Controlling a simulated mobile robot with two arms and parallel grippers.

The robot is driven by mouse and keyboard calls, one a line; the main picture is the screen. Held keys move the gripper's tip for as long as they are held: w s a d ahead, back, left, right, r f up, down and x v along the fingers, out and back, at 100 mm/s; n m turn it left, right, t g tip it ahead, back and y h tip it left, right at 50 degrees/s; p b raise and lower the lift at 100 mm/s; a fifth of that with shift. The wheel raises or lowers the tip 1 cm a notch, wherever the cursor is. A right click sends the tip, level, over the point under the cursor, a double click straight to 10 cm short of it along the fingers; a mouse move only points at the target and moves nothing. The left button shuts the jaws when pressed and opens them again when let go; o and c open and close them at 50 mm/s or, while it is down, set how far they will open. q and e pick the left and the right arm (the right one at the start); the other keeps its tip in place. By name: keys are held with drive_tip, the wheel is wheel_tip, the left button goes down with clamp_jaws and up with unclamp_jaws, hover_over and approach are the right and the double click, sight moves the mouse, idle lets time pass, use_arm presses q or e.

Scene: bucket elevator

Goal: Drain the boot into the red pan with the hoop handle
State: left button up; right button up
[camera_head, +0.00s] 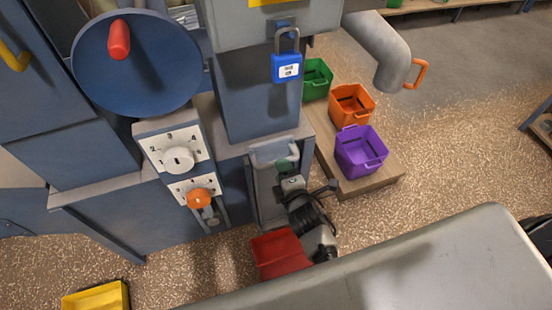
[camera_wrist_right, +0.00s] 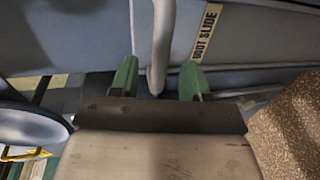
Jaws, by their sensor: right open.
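The boot slide's grey hoop handle (camera_head: 273,153) is on the front of the blue boot housing. The red pan (camera_head: 281,253) stands on the floor below the boot, partly behind my right arm. I cannot make out its handle. My left gripper is out of view.
A blue wheel with a red knob (camera_head: 119,40) and two dial plates (camera_head: 178,157) are at left. A blue padlock (camera_head: 286,67) hangs above. Purple (camera_head: 360,152), orange (camera_head: 351,105) and green (camera_head: 316,78) bins stand on a wooden platform. A yellow bin (camera_head: 96,297) is lower left.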

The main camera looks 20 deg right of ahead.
drive_tip(key=x, duration=0.4)
drive_tip(key=shift+w+f+b, duration=0.15)
drive_tip(key=shift+w+b, duration=0.15)
drive_tip(key=shift+b, duration=0.05)
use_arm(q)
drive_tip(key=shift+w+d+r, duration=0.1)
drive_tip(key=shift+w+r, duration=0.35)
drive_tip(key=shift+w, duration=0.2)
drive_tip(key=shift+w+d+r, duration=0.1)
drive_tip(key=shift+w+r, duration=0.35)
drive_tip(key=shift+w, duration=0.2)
use_arm(e)
drive_tip(key=shift+w+f, duration=0.1)
drive_tip(key=shift+w, duration=0.5)
clamp_jaws()
